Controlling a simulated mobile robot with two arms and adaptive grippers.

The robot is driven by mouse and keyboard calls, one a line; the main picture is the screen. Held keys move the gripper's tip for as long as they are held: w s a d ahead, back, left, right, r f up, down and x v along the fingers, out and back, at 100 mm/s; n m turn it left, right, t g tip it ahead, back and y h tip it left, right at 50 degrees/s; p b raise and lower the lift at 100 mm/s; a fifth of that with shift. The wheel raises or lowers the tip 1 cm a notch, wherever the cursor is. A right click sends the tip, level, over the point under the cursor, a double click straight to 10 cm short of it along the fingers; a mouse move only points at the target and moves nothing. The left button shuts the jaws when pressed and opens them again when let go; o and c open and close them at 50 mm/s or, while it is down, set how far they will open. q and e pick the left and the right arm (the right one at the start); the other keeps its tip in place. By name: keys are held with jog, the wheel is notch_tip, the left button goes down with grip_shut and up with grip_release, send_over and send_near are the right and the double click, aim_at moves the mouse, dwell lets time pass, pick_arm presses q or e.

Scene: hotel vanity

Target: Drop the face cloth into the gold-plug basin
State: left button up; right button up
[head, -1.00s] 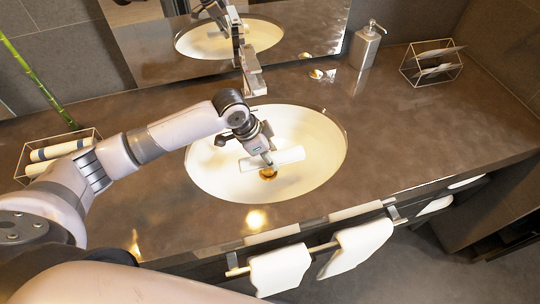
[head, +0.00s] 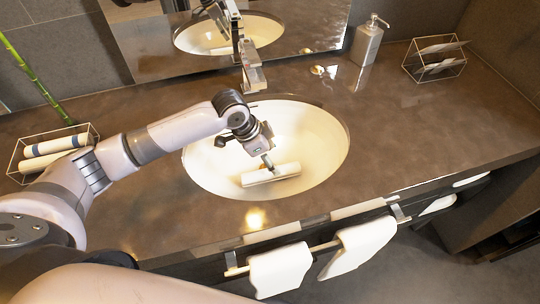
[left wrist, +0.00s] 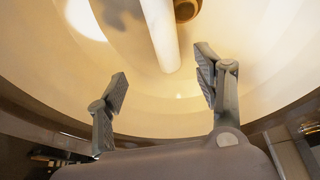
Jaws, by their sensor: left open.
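The face cloth is a white roll (head: 271,174) lying on the floor of the cream basin (head: 318,150), and it covers the plug in the head view. In the left wrist view the roll (left wrist: 161,35) lies beside the gold plug (left wrist: 185,10), beyond the fingertips. My left gripper (head: 268,163) is over the basin, just above the roll. Its fingers (left wrist: 162,80) are spread open with nothing between them. My right gripper is not in view.
The tap (head: 250,72) stands behind the basin. A soap dispenser (head: 367,42) and a wire rack (head: 436,62) are at the back right. A wire basket with rolled cloths (head: 52,152) is at the left. Towels (head: 280,270) hang along the counter front.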

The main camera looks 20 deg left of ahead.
pick_arm(q)
jog(key=shift+r, duration=0.2)
jog(key=v, duration=1.1)
jog(key=shift+s+a+r, duration=0.2)
jog(key=shift+r, duration=0.05)
jog(key=shift+r, duration=0.1)
dwell(0.5)
